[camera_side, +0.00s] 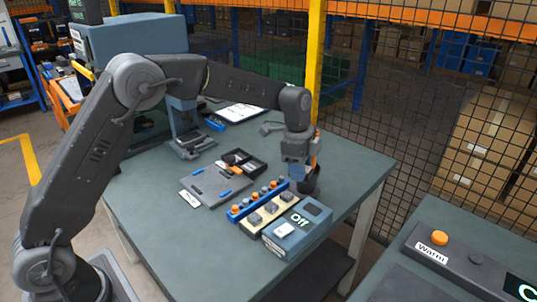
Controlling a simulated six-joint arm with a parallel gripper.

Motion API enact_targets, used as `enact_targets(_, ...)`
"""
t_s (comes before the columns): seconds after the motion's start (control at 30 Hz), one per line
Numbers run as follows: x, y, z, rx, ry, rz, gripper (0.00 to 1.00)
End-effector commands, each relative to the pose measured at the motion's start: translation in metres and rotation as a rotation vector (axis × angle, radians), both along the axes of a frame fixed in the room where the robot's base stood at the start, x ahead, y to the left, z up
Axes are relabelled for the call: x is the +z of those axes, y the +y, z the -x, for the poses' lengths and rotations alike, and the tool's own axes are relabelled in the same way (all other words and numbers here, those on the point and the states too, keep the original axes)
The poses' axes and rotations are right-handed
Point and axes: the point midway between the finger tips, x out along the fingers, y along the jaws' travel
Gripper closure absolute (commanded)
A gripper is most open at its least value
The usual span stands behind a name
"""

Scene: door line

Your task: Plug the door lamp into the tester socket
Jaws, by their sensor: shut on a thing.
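My gripper (296,172) points down above the far right end of the small fixtures on the table. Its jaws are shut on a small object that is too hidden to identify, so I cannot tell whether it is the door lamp. The blue tester box (297,229) stands at the near right of the table, with a dark display reading "Off" and a white label. Beside it is a beige block (249,227) with several grey sockets. A blue rack (236,214) with several orange and grey round tops lies behind the block.
A dark round cup (311,184) stands close beside my gripper, with something orange above it. A grey panel (207,188) and a black tray (254,168) lie left of the rack. The table's (190,245) near left is clear. A mesh fence (420,130) stands behind.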

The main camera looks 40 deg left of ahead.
Motion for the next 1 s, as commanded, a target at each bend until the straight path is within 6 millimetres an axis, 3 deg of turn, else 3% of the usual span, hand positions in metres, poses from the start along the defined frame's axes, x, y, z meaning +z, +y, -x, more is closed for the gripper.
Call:
enact_targets(0.1,-0.002,-0.028,-0.001,-0.175,0.0,-0.001,0.91)
enact_targets(0.3,-0.004,-0.048,-0.001,-0.317,0.001,0.0,0.91)
enact_targets(1.0,-0.058,-0.048,-0.001,-0.323,0.001,-0.003,0.91)
